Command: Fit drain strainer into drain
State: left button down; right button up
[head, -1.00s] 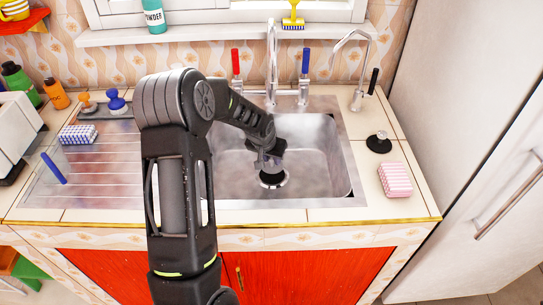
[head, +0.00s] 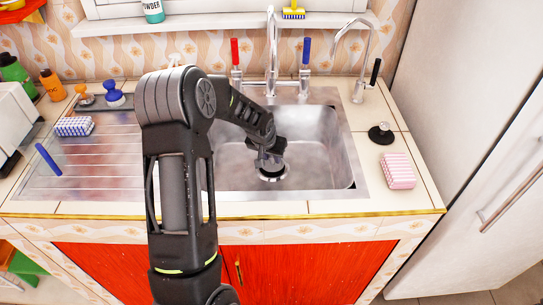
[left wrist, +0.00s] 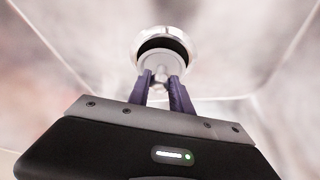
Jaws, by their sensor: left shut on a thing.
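My left gripper (head: 268,160) reaches down into the sink basin (head: 317,140), just over the drain (head: 284,178). In the left wrist view its purple fingers (left wrist: 164,84) are shut on the small knob of the light grey, round drain strainer (left wrist: 152,66). Beyond the strainer, the drain's shiny ring (left wrist: 166,31) and part of its dark opening show. The strainer covers the near part of the opening. I cannot tell whether it touches the ring. In the head view the gripper hides most of the strainer. My right gripper is not in view.
The basin is otherwise empty, with walls around the gripper. A tall faucet (head: 272,50) stands behind it, with red (head: 235,52) and blue (head: 306,51) handles. A black plug (head: 380,133) and a pink sponge (head: 398,171) lie on the right counter.

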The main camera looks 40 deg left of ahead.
pick_arm(q)
jog(key=shift+s, duration=0.15)
dwell(0.3)
jog(key=shift+f+b, duration=0.6)
jog(key=shift+b, duration=0.65)
dwell(1.4)
jog(key=c, duration=1.1)
grip_release()
jog(key=shift+r, duration=0.1)
jog(key=v, duration=0.7)
jog(key=shift+s+d+r, duration=0.1)
jog(key=shift+s+r, duration=0.15)
